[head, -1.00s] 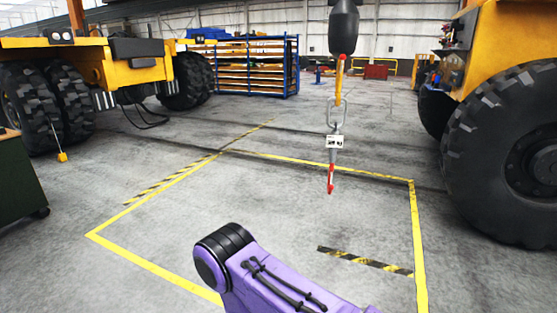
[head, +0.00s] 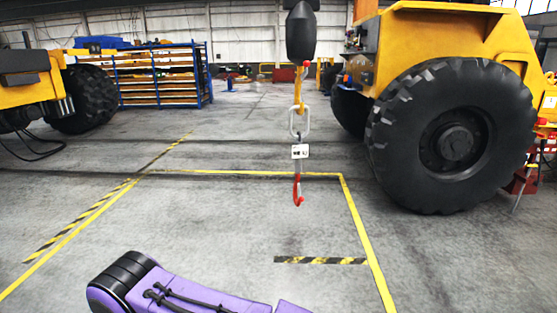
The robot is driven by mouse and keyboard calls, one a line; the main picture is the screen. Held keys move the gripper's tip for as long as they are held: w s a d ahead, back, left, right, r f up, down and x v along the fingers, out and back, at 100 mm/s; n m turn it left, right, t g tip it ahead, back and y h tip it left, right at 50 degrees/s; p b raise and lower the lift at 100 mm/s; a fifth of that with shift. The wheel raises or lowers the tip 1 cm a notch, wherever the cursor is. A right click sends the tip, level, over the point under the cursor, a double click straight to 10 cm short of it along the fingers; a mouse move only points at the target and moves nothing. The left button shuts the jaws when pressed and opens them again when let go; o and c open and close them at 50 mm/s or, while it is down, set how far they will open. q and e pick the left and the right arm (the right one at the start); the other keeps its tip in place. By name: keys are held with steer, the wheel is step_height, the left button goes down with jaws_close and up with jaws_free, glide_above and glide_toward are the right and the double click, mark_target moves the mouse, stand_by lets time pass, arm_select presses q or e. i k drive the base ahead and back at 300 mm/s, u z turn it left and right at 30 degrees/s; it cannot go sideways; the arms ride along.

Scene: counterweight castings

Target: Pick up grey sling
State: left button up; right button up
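No loose grey sling lies on the floor in view. A short grey lifting piece (head: 297,166) hangs at the centre, with a metal link (head: 295,122) above it, a white tag (head: 300,151) and a red hook (head: 298,191) at its lower end. I cannot tell whether this is the grey sling. The link hangs from a yellow hook (head: 297,93) under a black hoist block (head: 300,32). The red hook hangs free, with nothing on it. Neither of my grippers shows in the head view.
A yellow vehicle with a big black tyre (head: 452,135) stands at the right. Another yellow machine (head: 25,88) stands at the left. A blue rack (head: 160,78) stands behind. Yellow floor lines (head: 357,215) and a striped strip (head: 320,260) mark mostly clear concrete.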

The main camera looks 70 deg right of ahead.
mark_target(299, 151)
steer(key=z, duration=0.25)
steer(key=i, duration=1.6)
steer(key=z, duration=1)
steer(key=i, duration=0.9)
steer(key=z, duration=0.85)
